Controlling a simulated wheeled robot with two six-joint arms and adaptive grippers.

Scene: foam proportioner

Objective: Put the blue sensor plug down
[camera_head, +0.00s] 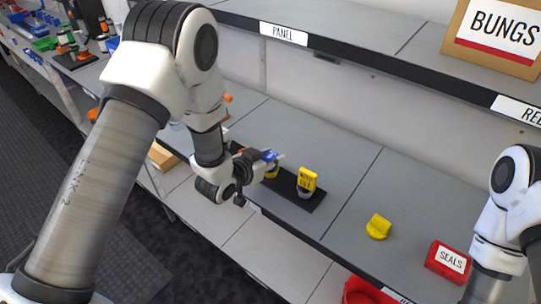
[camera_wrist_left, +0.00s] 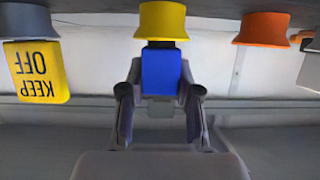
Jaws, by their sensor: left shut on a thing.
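The blue sensor plug (camera_head: 270,156) is between the fingers of my left gripper (camera_head: 272,158), which is shut on it. In the left wrist view, whose picture is upside down, the blue plug (camera_wrist_left: 161,72) sits between both fingers. A yellow round base (camera_wrist_left: 162,20) lines up directly with the plug, with a dark part between them. It also shows just under the plug in the head view (camera_head: 272,173). I cannot tell whether plug and base touch. My right arm shows at the right edge, but its gripper is out of view.
A black strip (camera_head: 315,205) on the grey shelf carries the bases. A yellow KEEP OFF tag (camera_head: 307,179) stands on a grey base beside the gripper. An orange base (camera_wrist_left: 263,29) is on the other side. A yellow piece (camera_head: 379,227) and red SEALS box (camera_head: 447,261) lie right.

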